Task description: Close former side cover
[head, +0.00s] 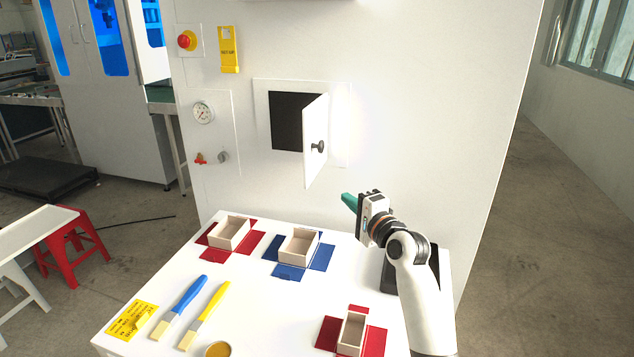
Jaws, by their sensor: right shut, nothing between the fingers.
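The former side cover (316,143) is a small white door on the front of the white machine. It stands swung open, hinged on the right side of its frame, with a dark round knob (318,147) on its face. The dark opening (288,120) shows to the left of the cover. My right gripper (349,202) is below and to the right of the cover, apart from it. Its teal fingers point left and up, and they are shut and empty. My left gripper is not in view.
A white table (190,250) below holds two red box blanks, a blue box blank (290,270), a blue-handled brush (186,297), a yellow-handled brush (210,312) and a small pot (218,349). An emergency button (187,40) and gauge (202,112) are left of the opening. Space right of the cover is clear.

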